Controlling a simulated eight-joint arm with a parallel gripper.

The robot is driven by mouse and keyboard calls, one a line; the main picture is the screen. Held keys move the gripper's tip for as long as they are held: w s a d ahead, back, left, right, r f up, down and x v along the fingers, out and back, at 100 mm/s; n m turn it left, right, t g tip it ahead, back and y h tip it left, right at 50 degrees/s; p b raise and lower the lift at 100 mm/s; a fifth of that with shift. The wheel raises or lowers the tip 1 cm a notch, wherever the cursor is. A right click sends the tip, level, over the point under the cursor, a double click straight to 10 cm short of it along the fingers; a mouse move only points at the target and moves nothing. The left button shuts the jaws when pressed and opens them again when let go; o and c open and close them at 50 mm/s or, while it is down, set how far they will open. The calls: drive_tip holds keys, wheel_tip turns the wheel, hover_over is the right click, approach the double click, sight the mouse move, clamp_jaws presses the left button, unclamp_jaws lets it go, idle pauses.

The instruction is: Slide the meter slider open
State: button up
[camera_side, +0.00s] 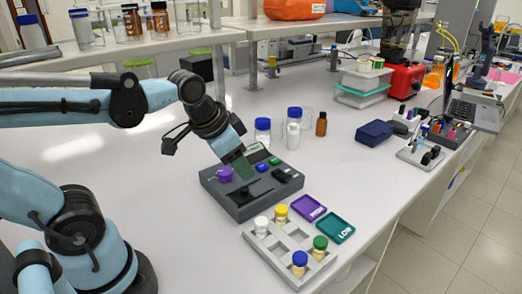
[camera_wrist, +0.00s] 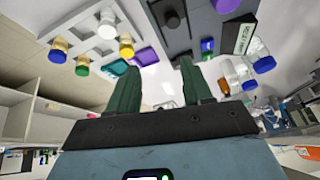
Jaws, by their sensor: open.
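The dark grey rig (camera_side: 232,203) sits flat on the bench in the side view. Its top carries a purple knob (camera_side: 225,174), a blue button (camera_side: 261,168), a green button (camera_side: 274,161) and a small display. A black raised part (camera_side: 283,175) is at its right side and a black knob (camera_side: 244,190) near its front; I cannot tell surely which is the meter slider.
A grey rack (camera_side: 290,246) with several capped vials stands in front of the rig. Purple (camera_side: 308,207) and teal (camera_side: 336,228) trays lie beside it. Bottles (camera_side: 294,135) stand behind the rig, and a dark blue box (camera_side: 374,133) is to the right. Bench left of the rig is clear.

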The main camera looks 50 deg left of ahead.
sight(244, 188)
drive_tip(key=w+a+r+m+g, duration=0.25)
drive_tip(key=w+m+g, duration=0.2)
drive_tip(key=m, duration=0.25)
drive_tip(key=shift+g, duration=0.45)
drive_tip(key=shift+s+a+f, duration=0.15)
drive_tip(key=shift+f, duration=1.9)
drive_tip(key=shift+s+a+f, duration=0.1)
drive_tip(key=shift+s+f, duration=0.05)
drive_tip(key=shift+f, duration=1.9)
drive_tip(key=shift+s+a+f, duration=0.15)
drive_tip(key=shift+f, duration=1.9)
clamp_jaws()
